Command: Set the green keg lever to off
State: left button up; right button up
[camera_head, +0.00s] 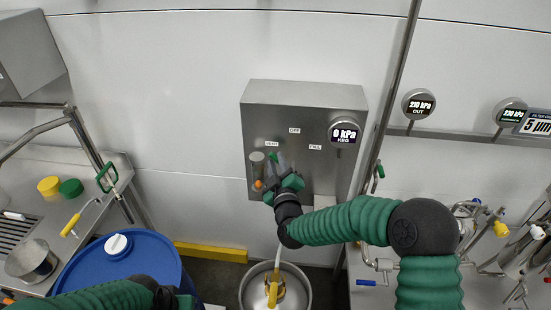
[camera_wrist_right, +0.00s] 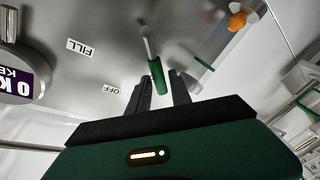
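The green keg lever (camera_head: 273,157) is on the steel keg panel (camera_head: 310,95), its green tip close to the VENT label (camera_head: 271,143). The OFF label (camera_head: 294,131) is up and to the right of the lever, and the FILL label (camera_head: 315,147) is further right. My right gripper (camera_head: 283,172) is at the panel, just below the lever. In the right wrist view its fingers (camera_wrist_right: 162,88) are apart, with the lever's green grip (camera_wrist_right: 157,76) at the gap between their tips; contact is unclear. Only part of my left arm shows at the bottom left; its gripper's fingers cannot be made out.
A round gauge (camera_head: 343,132) reading 0 kPa is on the panel's right. A steel keg (camera_head: 305,285) stands on the floor below. A blue drum (camera_head: 75,265) is at the left, and pipes and valves (camera_head: 480,225) are at the right.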

jog(key=shift+w+a, duration=0.1)
jog(key=shift+w, duration=1.1)
grip_shut()
jog(key=shift+s, duration=0.1)
jog(key=shift+f, duration=0.15)
